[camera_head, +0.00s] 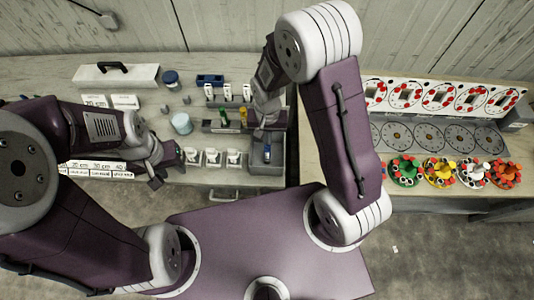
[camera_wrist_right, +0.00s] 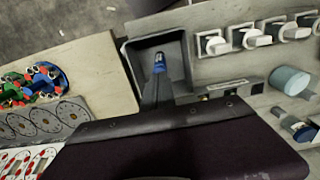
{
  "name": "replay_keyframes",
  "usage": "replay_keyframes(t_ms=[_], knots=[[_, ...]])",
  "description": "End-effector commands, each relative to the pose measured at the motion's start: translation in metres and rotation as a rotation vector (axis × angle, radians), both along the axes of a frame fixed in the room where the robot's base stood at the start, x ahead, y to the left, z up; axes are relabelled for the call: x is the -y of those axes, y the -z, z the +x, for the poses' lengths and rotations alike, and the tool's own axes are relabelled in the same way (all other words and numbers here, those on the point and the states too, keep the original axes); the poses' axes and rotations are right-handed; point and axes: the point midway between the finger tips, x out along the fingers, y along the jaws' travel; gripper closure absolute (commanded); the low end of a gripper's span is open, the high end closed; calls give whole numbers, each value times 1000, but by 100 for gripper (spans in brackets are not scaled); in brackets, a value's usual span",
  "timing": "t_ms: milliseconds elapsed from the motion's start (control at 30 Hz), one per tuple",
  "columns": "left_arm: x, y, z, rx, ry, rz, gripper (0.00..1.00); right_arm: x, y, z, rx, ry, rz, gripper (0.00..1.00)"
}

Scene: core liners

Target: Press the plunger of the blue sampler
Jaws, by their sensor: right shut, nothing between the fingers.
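The blue sampler (camera_head: 267,150) is in a grey open tray at the right end of the left counter. In the right wrist view its blue top (camera_wrist_right: 159,62) shows inside the tray (camera_wrist_right: 131,58); its lower part is hidden. My right gripper (camera_wrist_right: 157,76) is shut and empty, its dark fingertips close to the blue top; I cannot tell whether they touch. In the head view my right gripper (camera_head: 266,128) comes down from above at the tray's back side. My left gripper (camera_head: 168,170) is open and empty at the front edge of the left counter.
A rack holds a green sampler (camera_head: 223,117) and a yellow one (camera_head: 243,116). White holders (camera_head: 212,157) stand left of the tray. A pale blue jar (camera_head: 181,123) stands further left. On the right counter are colourful round pieces (camera_head: 438,172) and dial boards (camera_head: 430,136).

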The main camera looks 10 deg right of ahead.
Motion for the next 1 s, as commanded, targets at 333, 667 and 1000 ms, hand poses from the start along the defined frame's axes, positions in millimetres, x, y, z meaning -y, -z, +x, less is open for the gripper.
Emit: replay_keyframes(t_ms=[333,667,1000], knots=[[0,1,0,0,0,0,64,0,1,0,0,0,0,100],[0,8,0,0,0,0,64,0,10,0,0,0,0,100],[0,10,0,0,0,0,64,0,13,0,0,0,0,100]])
